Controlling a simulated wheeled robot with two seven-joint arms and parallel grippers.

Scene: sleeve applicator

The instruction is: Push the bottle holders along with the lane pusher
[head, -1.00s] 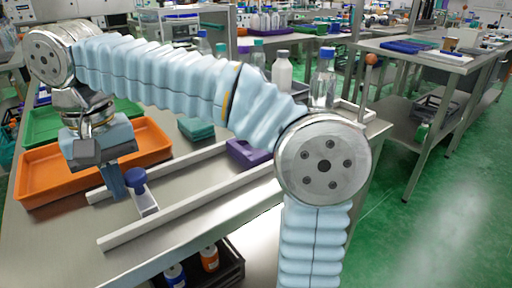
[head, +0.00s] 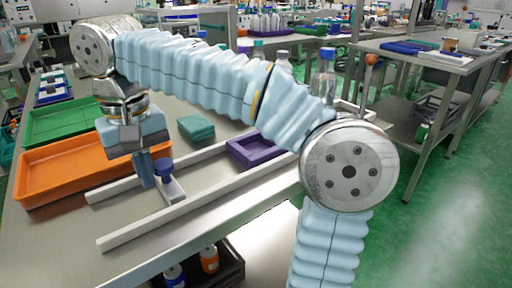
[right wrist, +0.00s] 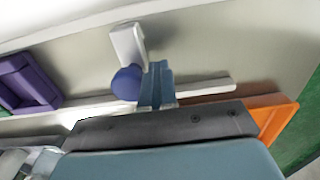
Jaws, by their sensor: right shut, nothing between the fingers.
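The lane pusher is a white bar (head: 173,190) with a blue knob (head: 165,171), lying across the lane between two white rails. In the right wrist view its bar (right wrist: 128,43) and knob (right wrist: 127,83) show close up. My right gripper (head: 147,172) is shut and empty, pointing down just left of the knob. In the right wrist view its fingers (right wrist: 157,88) are right beside the knob and seem to touch it. A purple bottle holder (head: 250,149) sits in the lane, apart from the pusher; it also shows in the right wrist view (right wrist: 27,82). My right arm hides part of the lane.
The front rail (head: 190,207) and back rail (head: 120,187) border the lane. An orange tray (head: 45,185) and green tray (head: 60,122) lie to the left. A teal box (head: 197,128) stands behind the lane. A clear bottle (head: 325,75) stands beyond my arm.

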